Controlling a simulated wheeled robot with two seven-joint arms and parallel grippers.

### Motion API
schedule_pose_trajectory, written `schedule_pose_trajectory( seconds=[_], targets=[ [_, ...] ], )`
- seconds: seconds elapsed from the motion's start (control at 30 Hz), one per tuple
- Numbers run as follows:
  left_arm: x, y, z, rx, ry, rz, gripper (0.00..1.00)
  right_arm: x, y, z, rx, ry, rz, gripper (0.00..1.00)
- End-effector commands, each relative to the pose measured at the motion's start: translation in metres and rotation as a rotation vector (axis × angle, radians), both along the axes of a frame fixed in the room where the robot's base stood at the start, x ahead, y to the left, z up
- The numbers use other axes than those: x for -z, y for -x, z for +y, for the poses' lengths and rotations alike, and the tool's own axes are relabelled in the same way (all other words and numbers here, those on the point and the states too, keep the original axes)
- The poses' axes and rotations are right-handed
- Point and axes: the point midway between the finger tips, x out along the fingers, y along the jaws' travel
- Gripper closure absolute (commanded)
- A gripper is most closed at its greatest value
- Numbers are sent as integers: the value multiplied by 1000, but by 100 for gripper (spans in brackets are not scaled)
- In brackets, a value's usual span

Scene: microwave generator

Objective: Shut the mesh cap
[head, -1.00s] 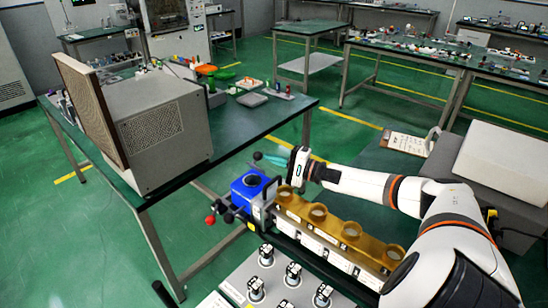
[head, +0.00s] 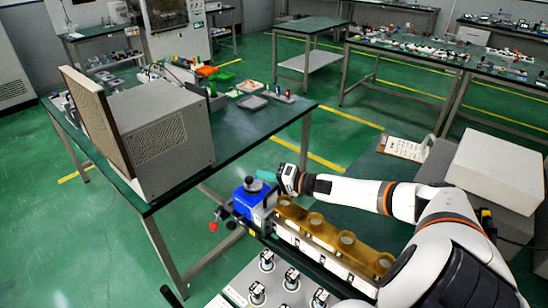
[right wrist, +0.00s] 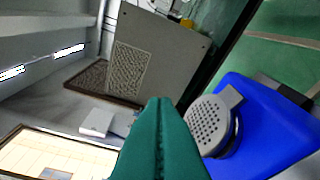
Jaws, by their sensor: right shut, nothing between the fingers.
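The mesh cap (right wrist: 210,124) is a grey round disc full of small holes, beside my fingers in the right wrist view. In the head view it shows as a dark disc (head: 253,186) over the top of the blue block (head: 246,203). A narrow tab joins the cap to the blue body (right wrist: 265,125). I cannot tell whether the cap lies fully flat. My right gripper (head: 265,174) is shut and empty, its teal fingers just behind and right of the cap. They fill the lower middle of the right wrist view (right wrist: 160,110). My left gripper is not in view.
A brown rail with round holders (head: 316,247) runs right from the blue block. A panel with several black-and-white knobs (head: 230,288) lies in front. A large grey box (head: 165,140) stands on the green table at left. Red knobs (head: 213,226) stick out left of the block.

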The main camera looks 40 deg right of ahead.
Motion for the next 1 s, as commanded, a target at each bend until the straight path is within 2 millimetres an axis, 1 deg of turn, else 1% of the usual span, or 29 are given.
schedule_pose_trajectory(
  seconds=[0.03,0.1,0.2,0.4,0.6,1.0],
  targets=[
    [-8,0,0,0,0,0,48,-3,0,2,1,29,-1,100],
    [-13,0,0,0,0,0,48,-2,0,5,0,80,-7,100],
    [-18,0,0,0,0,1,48,1,1,7,0,177,-14,100],
    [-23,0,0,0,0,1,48,4,1,10,0,290,-25,100],
    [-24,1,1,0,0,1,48,5,1,11,1,328,-29,100],
    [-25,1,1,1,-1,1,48,5,1,11,1,328,-29,100]
  ],
)
